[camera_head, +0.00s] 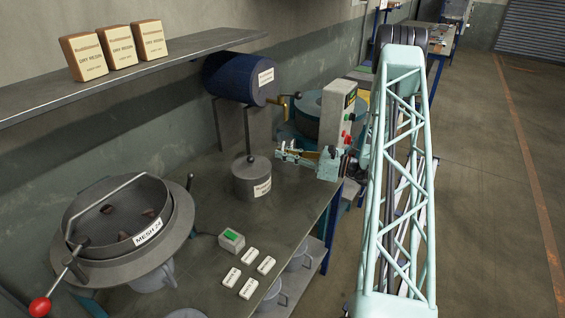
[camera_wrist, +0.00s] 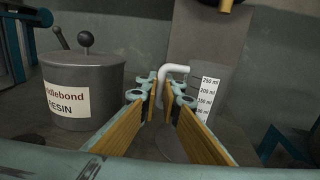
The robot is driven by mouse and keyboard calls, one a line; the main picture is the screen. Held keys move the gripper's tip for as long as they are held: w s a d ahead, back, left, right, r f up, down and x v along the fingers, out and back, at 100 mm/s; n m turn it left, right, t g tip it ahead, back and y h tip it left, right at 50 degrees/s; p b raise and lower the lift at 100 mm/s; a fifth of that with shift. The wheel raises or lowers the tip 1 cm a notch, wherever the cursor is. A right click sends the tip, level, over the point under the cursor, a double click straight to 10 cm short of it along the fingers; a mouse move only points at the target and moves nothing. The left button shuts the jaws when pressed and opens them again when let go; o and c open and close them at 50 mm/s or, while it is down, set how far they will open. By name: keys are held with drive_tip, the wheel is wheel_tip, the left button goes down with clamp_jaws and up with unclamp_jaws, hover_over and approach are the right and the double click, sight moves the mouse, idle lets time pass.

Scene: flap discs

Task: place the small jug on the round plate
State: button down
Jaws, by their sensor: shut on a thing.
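The small jug (camera_wrist: 203,98) is grey with a white millilitre scale in the wrist view. Its pale bent handle (camera_wrist: 176,70) rises between the fingers. My gripper (camera_wrist: 162,90) is shut on the handle, with the jug's body just beyond the fingertips. In the head view my gripper (camera_head: 284,151) is above the bench, to the right of the resin pot. I cannot make out the jug there. I cannot single out the round plate for sure in either view.
A lidded resin pot (camera_head: 252,180) stands close to my gripper; it also shows in the wrist view (camera_wrist: 83,88). A mesh sieve drum (camera_head: 130,225), a small box with a green top (camera_head: 231,240) and several white tiles (camera_head: 248,288) occupy the bench. A machine (camera_head: 335,112) stands behind my gripper.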

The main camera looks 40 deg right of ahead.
drive_tip(key=shift+f+b, duration=0.3)
drive_tip(key=shift+f, duration=1.6)
drive_tip(key=shift+f, duration=0.15)
drive_tip(key=c, duration=2.9)
unclamp_jaws()
drive_tip(key=shift+o, duration=0.2)
drive_tip(key=shift+r, duration=0.2)
drive_tip(key=shift+p+v, duration=0.5)
drive_tip(key=shift+v, duration=5.45)
